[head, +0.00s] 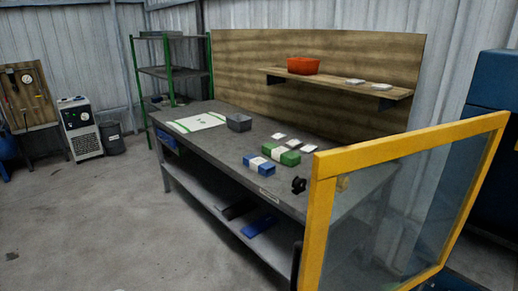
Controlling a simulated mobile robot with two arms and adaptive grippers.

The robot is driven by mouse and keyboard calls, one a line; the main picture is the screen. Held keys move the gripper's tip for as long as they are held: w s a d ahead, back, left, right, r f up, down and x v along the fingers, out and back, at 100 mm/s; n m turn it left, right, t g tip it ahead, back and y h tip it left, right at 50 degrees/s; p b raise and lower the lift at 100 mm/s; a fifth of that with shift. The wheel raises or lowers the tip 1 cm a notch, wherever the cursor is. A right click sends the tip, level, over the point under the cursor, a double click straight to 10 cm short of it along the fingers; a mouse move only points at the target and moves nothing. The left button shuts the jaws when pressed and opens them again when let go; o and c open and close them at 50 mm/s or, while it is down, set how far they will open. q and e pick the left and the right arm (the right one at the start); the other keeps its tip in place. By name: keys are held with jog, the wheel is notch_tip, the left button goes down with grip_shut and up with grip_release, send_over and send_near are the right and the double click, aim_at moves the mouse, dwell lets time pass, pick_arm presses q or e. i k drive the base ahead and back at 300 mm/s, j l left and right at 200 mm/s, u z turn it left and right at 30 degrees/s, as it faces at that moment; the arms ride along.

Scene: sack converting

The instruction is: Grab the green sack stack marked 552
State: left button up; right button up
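A green stack (291,157) with a pale band lies on the grey workbench (220,146), right of the bench's middle. It is the only green stack I can make out; any number on it is too small to read. A blue stack (249,160) with a pale band lies just in front and to the left of it, close beside it. Neither of my grippers shows in the head view, and nothing is seen holding the green stack.
Several small white pieces (279,136) lie behind the green stack. A grey bin (239,123) and a white sheet (198,122) are farther left. A small black object (299,185) is near the front edge. A yellow-framed clear panel (318,220) stands at the bench's right end. Open floor (110,220) lies left.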

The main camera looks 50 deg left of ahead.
aim_at(284, 156)
jog(key=i+j, duration=0.1)
jog(key=j, duration=0.35)
jog(key=j+u, duration=0.1)
jog(key=j, duration=0.3)
jog(key=i+j, duration=0.15)
jog(key=j, duration=0.25)
jog(key=i+j+u, duration=0.1)
jog(key=j, duration=0.35)
jog(key=i+j, duration=0.15)
jog(key=j, duration=0.25)
jog(key=i+j+u, duration=0.1)
jog(key=j, duration=0.3)
jog(key=i+j, duration=0.15)
jog(key=j, duration=0.25)
jog(key=i+j+u, duration=0.15)
jog(key=j, duration=0.3)
jog(key=i+j+z, duration=0.2)
jog(key=k+j, duration=0.05)
jog(key=k, duration=0.05)
